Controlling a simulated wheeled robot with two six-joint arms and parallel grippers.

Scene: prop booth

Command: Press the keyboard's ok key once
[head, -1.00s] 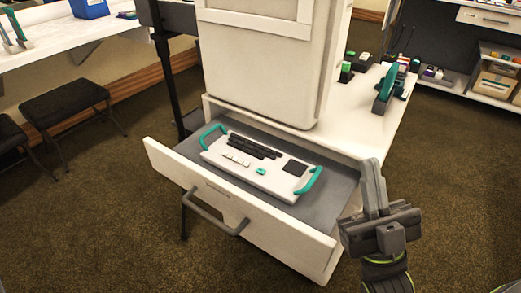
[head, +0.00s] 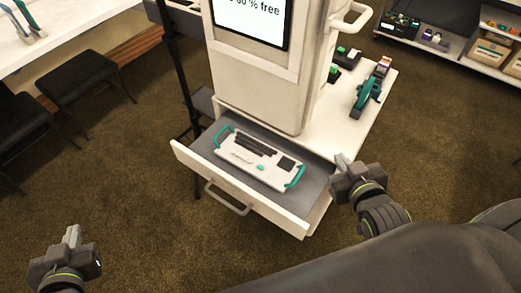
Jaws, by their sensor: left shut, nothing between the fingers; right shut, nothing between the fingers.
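The white keyboard (head: 256,158) with teal side handles lies flat in the open drawer (head: 237,196). It has dark key rows at the back, pale keys at front left, a dark square pad at right. A small teal key (head: 261,168) sits at its front middle; its label is too small to read. My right gripper (head: 342,163) is shut and empty, by the drawer's right edge, to the right of the keyboard and apart from it. My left gripper (head: 72,236) is shut and empty at the lower left, over the floor, far from the drawer.
A white cabinet with a screen (head: 252,17) rises behind the drawer. A white side top (head: 335,110) holds a teal tool (head: 367,96) and small dark boxes. Stools (head: 85,78) stand at left. The drawer handle (head: 228,199) sticks out in front. Carpet at front left is clear.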

